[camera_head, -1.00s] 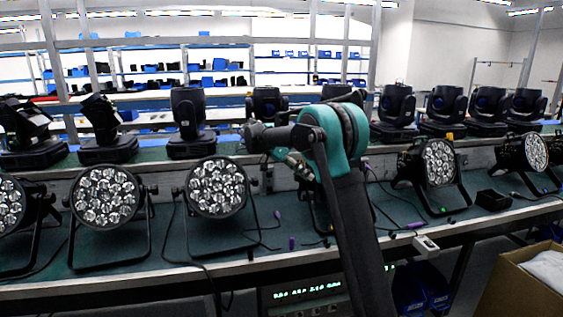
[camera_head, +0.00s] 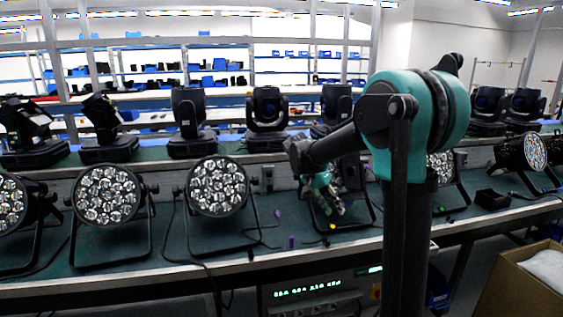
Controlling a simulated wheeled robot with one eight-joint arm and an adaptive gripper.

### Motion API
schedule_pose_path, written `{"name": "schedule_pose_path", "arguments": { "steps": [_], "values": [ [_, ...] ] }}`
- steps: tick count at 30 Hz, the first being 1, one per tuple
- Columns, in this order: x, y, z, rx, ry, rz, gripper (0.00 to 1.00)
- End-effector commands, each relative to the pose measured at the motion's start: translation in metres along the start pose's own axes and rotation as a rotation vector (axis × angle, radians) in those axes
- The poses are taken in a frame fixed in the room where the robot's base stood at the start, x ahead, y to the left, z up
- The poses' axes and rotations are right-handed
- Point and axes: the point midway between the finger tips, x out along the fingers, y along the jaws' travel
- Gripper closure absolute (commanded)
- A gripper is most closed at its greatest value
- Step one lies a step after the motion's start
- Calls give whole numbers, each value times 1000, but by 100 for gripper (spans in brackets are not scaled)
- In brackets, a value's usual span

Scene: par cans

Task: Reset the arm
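My arm stands at the right of centre, its teal elbow joint (camera_head: 415,115) raised and its dark forearm reaching left. My gripper (camera_head: 337,208) hangs small below the forearm's far end, over the bench in front of a par can that it and the arm partly hide. Its fingers are too small to tell whether they are open or shut, and I see nothing clearly held. Par cans with round clear lenses stand on the bench, at left (camera_head: 105,194), at centre left (camera_head: 217,187) and behind my arm at right (camera_head: 440,167).
The green bench (camera_head: 160,237) carries loose cables and small plugs (camera_head: 291,242). Moving-head lights (camera_head: 267,115) line the raised shelf behind. An open cardboard box (camera_head: 520,285) stands at the lower right, and a panel with a lit display (camera_head: 308,289) sits under the bench.

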Motion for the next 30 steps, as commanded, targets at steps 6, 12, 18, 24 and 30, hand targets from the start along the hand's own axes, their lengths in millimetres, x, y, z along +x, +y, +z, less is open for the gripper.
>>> {"name": "schedule_pose_path", "arguments": {
  "steps": [6, 12, 18, 24, 30],
  "values": [
    [53, 45, 64, -198, -21, -205, 66],
    [95, 73, 132, -354, 25, -391, 66],
    [126, 90, 195, -463, 113, -540, 66],
    [140, 96, 227, -513, 176, -608, 66],
    [142, 96, 231, -523, 187, -619, 66]
  ]
}}
